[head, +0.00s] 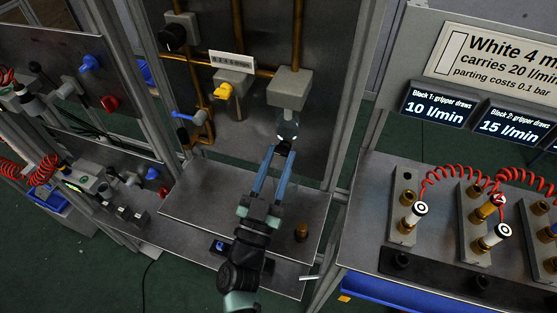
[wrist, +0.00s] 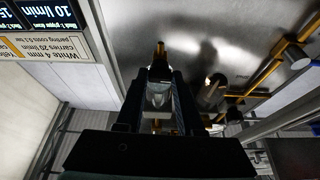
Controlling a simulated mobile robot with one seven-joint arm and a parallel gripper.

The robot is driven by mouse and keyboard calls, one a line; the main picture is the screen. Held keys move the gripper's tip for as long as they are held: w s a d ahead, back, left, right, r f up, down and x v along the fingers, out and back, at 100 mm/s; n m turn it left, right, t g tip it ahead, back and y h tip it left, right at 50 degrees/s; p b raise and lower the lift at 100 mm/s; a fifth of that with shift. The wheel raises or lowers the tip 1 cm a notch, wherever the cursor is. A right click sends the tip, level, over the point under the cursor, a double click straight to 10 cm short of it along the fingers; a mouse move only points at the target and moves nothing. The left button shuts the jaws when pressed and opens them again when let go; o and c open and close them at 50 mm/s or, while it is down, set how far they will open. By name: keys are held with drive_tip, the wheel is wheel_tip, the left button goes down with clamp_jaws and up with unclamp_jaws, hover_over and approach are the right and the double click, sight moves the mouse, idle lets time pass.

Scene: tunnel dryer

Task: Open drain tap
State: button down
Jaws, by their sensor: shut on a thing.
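A grey block with a clear bowl (head: 288,128) hangs under the brass pipes at the centre of the head view. My gripper (head: 283,149) reaches up to the bottom of this bowl with its two blue fingers. The fingertips are shut on the small dark drain tap (head: 284,145) under the bowl, which they largely hide. In the wrist view my gripper (wrist: 160,80) points away from the camera, with a pale, shiny thing between the fingers. How far the tap is turned cannot be seen.
A yellow knob (head: 223,91) and a blue lever (head: 182,115) sit left of the bowl. A metal shelf (head: 200,205) lies below, with a small brass part (head: 301,232) on it. A frame post (head: 352,110) stands close on the right.

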drive_tip(key=m+h, duration=0.1)
drive_tip(key=m, duration=0.1)
drive_tip(key=m+g+h, duration=0.1)
drive_tip(key=m, duration=0.2)
drive_tip(key=m+g+h+b, duration=0.1)
drive_tip(key=m, duration=0.2)
drive_tip(key=shift+w+a+r+h, duration=0.1)
drive_tip(key=shift+a+h, duration=0.2)
drive_tip(key=m+g+h, duration=0.1)
drive_tip(key=m+g, duration=0.1)
drive_tip(key=m, duration=0.3)
drive_tip(key=shift+r, duration=0.1)
drive_tip(key=shift+m+g, duration=0.3)
drive_tip(key=shift+m, duration=0.2)
drive_tip(key=c, duration=0.5)
unclamp_jaws()
drive_tip(key=shift+c, duration=0.2)
drive_tip(key=b+v, duration=0.3)
drive_tip(key=v, duration=1)
drive_tip(key=shift+w, duration=0.1)
